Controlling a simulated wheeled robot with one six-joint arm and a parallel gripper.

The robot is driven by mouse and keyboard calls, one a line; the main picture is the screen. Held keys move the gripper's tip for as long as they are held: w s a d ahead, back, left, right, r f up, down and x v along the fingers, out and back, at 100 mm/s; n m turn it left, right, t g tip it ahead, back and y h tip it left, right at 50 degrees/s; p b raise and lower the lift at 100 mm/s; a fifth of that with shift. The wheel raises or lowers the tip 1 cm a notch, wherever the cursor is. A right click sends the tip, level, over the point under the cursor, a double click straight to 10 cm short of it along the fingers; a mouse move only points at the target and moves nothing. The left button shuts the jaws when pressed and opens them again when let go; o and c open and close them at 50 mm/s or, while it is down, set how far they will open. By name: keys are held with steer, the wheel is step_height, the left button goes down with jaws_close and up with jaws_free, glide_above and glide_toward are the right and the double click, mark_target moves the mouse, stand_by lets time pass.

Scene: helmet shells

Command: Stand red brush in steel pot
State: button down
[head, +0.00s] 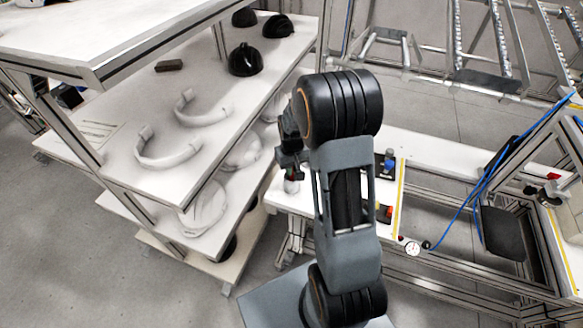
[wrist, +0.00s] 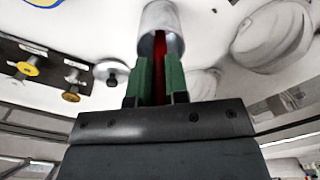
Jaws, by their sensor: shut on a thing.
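My gripper (wrist: 160,75) has green fingers and is shut on the red brush (wrist: 159,46), which shows as a narrow red strip between them. The steel pot (wrist: 158,18) is a grey cylinder just beyond the fingertips in the wrist view. Its dark mouth faces my gripper, and the red strip overlaps that mouth. The brush appears to reach into it, but how deep is hidden. In the head view my gripper (head: 291,171) is small, left of my arm, above the white bench. A small pale shape with red lies right below it, too small to make out.
A white shelf rack (head: 140,185) with pale curved parts and black helmet shells (head: 246,60) stands left. The white bench (head: 395,145) carries a blue-topped item (head: 390,161). A blue cable and metal frame are at right. Yellow-knobbed fittings (wrist: 28,68) are left in the wrist view.

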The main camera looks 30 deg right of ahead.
steer(key=c, duration=1.1)
jaws_free()
step_height(320, 180, up, 12)
steer(key=shift+s+f+b, duration=0.1)
steer(key=shift+f+b, duration=0.1)
steer(key=shift+b, duration=0.35)
steer(key=s+a+r+t, duration=0.1)
steer(key=s+a+r, duration=0.1)
steer(key=s, duration=0.3)
steer(key=s+a+r+t, duration=0.1)
steer(key=s+a, duration=0.3)
steer(key=s, duration=0.1)
steer(key=s+a+r+t, duration=0.2)
steer(key=s+a, duration=0.1)
steer(key=s, duration=0.2)
steer(key=shift+s+a+r+n, duration=0.25)
steer(key=shift+s+r+n, duration=0.05)
steer(key=shift+s+r, duration=0.05)
